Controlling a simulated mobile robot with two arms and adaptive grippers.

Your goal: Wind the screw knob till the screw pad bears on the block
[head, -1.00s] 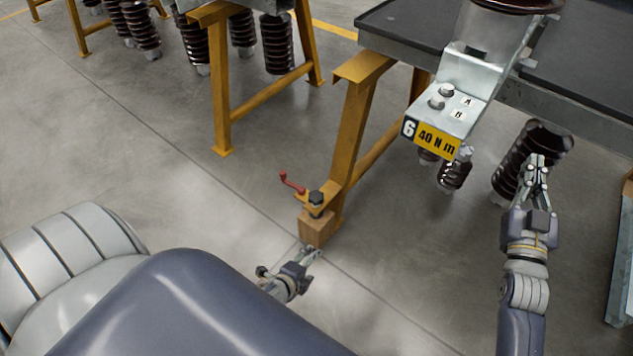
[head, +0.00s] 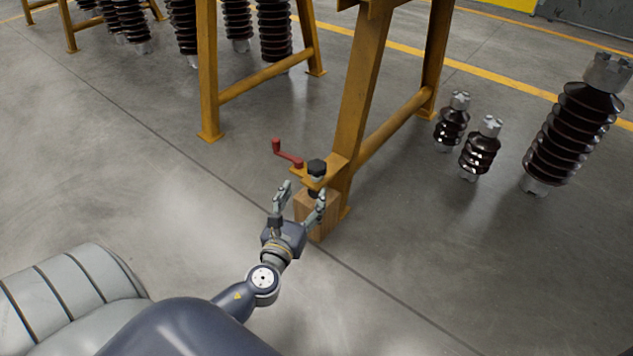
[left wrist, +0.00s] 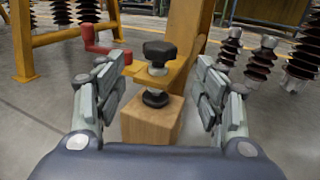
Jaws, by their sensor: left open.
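The black screw knob (head: 317,167) sits on top of a yellow bracket (head: 301,173) at the foot of a yellow stand. In the left wrist view the knob (left wrist: 160,51) tops a metal screw, with the dark screw pad (left wrist: 156,97) below the bracket. The pad is just over the wooden block (left wrist: 150,122); I cannot tell if they touch. The block (head: 318,228) stands on the floor. My left gripper (head: 303,190) is open and empty, with its fingers spread either side of the screw in its wrist view, short of the knob. My right gripper is out of view.
A red crank handle (head: 287,154) sticks out left of the knob. The yellow stand leg (head: 358,100) rises close behind. Dark ribbed insulators (head: 572,135) stand on the floor at right. The floor left of the block is clear.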

